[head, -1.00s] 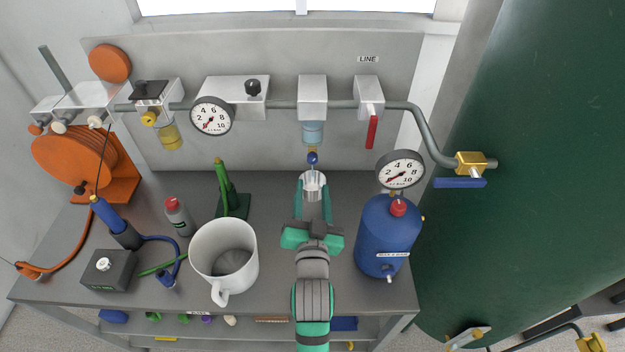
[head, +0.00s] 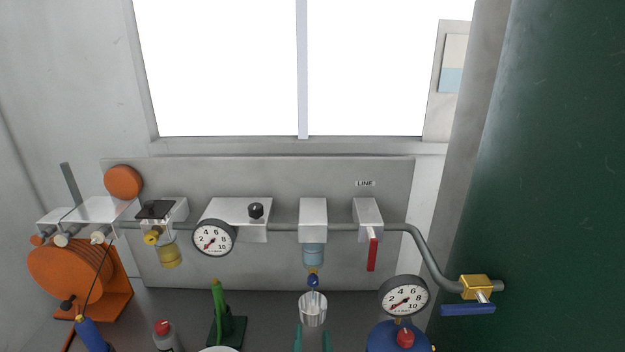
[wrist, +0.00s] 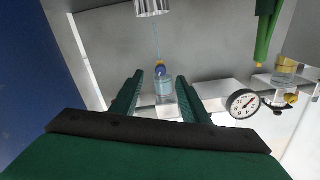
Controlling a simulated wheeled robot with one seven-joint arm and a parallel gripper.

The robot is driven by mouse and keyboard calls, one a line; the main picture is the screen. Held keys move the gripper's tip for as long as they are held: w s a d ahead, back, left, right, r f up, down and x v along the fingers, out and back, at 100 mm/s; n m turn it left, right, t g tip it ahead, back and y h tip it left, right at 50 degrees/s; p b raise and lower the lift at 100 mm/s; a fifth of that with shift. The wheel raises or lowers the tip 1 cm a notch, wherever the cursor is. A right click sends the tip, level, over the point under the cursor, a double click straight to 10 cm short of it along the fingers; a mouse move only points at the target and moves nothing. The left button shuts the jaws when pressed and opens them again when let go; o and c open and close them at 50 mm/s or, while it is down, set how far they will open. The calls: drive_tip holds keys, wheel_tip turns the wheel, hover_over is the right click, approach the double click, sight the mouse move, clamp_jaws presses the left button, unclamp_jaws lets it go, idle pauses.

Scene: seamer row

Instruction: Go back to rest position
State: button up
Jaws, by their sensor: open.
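My gripper (head: 313,338) is at the bottom edge of the head view, its two green fingers apart with nothing between them. In the wrist view my gripper (wrist: 158,92) is also open. A silver cup (head: 312,309) is just beyond the fingertips, under the blue-knobbed drain (head: 313,281) of the clear filter bowl (head: 313,256). In the wrist view the cup (wrist: 153,7) shows at the top edge, clear of the fingers. A thin pale line runs between the drain and the cup there. My arm's lower part is out of view.
A blue tank (head: 385,340) with a gauge (head: 404,297) stands close on the right, a green stand (head: 228,328) on the left. A red lever (head: 372,254) and a dial gauge (head: 213,238) sit on the pipe row. A large green tank (head: 560,180) fills the right side.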

drive_tip(key=shift+n+g, duration=0.7)
drive_tip(key=shift+n, duration=0.2)
drive_tip(key=s+f, duration=0.3)
drive_tip(key=s, duration=0.2)
drive_tip(key=s+f, duration=0.4)
drive_tip(key=s, duration=0.2)
drive_tip(key=s+f, duration=0.4)
drive_tip(key=s, duration=0.1)
drive_tip(key=shift+s+d+f, duration=0.1)
drive_tip(key=shift+s+d, duration=0.05)
drive_tip(key=shift+s, duration=0.1)
drive_tip(key=s+f+n+g, duration=0.1)
drive_tip(key=s, duration=1.7)
drive_tip(key=shift+s+a+n, duration=0.2)
drive_tip(key=shift+n, duration=0.1)
